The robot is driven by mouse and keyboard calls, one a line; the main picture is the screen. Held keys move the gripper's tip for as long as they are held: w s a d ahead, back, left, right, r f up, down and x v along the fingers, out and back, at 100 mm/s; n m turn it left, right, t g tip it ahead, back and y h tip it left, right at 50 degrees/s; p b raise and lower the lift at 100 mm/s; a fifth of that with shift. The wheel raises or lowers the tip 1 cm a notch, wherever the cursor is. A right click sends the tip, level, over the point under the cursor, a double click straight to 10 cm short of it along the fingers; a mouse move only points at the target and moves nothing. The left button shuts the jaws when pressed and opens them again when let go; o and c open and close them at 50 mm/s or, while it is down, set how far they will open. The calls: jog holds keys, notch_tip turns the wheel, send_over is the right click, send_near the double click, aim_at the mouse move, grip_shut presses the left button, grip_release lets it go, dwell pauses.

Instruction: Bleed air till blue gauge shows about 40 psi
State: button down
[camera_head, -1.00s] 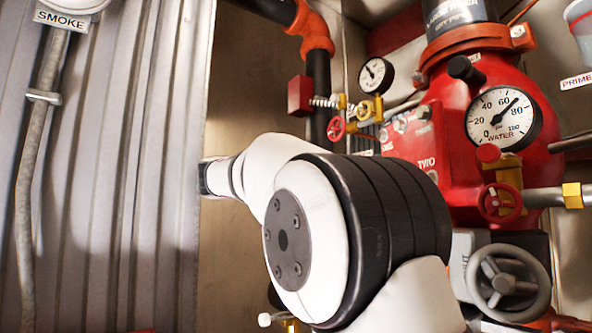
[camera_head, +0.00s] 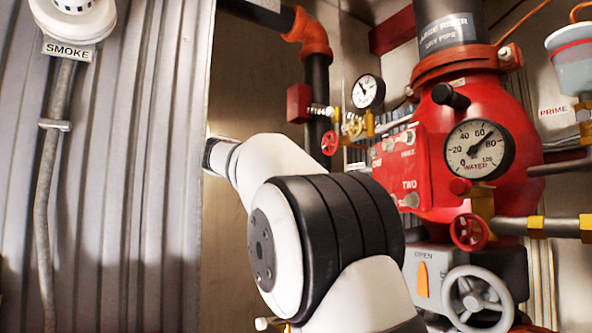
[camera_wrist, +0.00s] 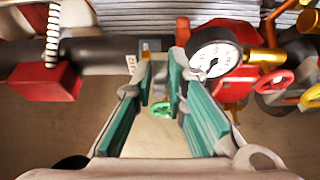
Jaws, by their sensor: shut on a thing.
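My gripper (camera_wrist: 163,70) shows in the wrist view with teal-padded fingers closed in around a small green handle (camera_wrist: 160,108); the exact contact is hard to see. In the head view my arm hides the gripper. A small white-faced gauge (camera_head: 368,92) with a black rim stands at upper centre; its needle points up-left and its numbers are too small to read. A white gauge also shows right of the fingers in the wrist view (camera_wrist: 214,56). The larger gauge marked WATER (camera_head: 478,150) reads about 70. Neither dial looks clearly blue.
A red valve body (camera_head: 430,165) stands at right with a red handwheel (camera_head: 470,232) and a grey handwheel (camera_head: 478,300). A small red wheel (camera_head: 330,143) sits left of the small gauge. Ribbed wall with a SMOKE sign (camera_head: 67,50) is at left.

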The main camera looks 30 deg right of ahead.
dwell(0.3)
jog(key=c, duration=1.6)
grip_release()
jog(key=v, duration=1.2)
jog(key=shift+r, duration=0.1)
